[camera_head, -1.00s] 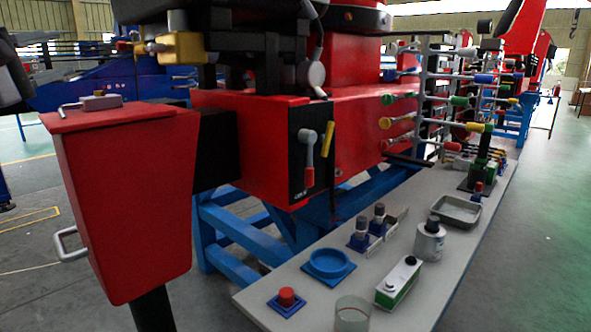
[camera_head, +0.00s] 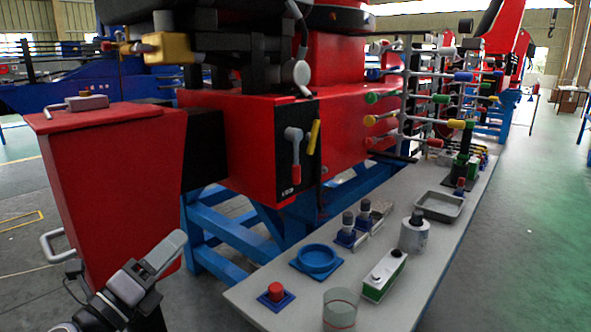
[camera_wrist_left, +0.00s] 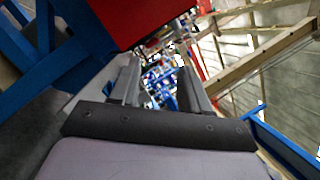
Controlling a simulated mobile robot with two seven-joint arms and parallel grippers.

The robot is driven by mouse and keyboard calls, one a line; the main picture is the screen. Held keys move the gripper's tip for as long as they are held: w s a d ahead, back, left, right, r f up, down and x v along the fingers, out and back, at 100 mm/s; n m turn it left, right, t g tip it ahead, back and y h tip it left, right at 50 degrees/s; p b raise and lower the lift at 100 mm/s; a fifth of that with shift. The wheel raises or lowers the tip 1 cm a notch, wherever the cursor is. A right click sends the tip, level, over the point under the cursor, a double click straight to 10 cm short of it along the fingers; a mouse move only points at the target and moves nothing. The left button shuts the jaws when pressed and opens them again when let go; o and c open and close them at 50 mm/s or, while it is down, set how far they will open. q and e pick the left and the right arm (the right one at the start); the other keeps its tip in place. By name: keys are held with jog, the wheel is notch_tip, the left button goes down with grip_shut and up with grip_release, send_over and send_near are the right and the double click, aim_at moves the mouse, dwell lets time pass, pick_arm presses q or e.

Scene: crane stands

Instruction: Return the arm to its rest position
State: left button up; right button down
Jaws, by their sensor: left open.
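My left gripper (camera_head: 158,258) is at the lower left of the head view, with its pale grey finger pointing up and right. It is in front of the lower part of a red tapered box (camera_head: 105,180) and hides some of it. In the left wrist view the two fingers of my left gripper (camera_wrist_left: 158,78) stand apart with nothing between them. My right gripper is not in view.
A grey bench (camera_head: 262,312) to the right holds a blue round dish (camera_head: 318,258), a red button (camera_head: 276,291), a glass beaker (camera_head: 340,310) and a green-white box (camera_head: 384,275). A red crane base (camera_head: 235,140) on a blue frame (camera_head: 225,240) stands behind.

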pick_arm(q)
jog(key=s+d+f+n+g+y, duration=0.1)
jog(key=s+f+n+g+y, duration=0.2)
jog(key=s+f+n, duration=0.55)
jog(key=s+f+n+g+y, duration=0.2)
jog(key=s+f+n, duration=0.4)
jog(key=f+n, duration=0.55)
jog(key=s+d+f+n+g+y, duration=0.1)
jog(key=s+f+n+g+y, duration=0.2)
jog(key=s+f+n, duration=0.7)
notch_tip(320, 180, up, 10)
jog(key=a+p, duration=0.1)
jog(key=p, duration=1.3)
jog(key=shift+f+m, duration=0.25)
jog(key=shift+m, duration=0.05)
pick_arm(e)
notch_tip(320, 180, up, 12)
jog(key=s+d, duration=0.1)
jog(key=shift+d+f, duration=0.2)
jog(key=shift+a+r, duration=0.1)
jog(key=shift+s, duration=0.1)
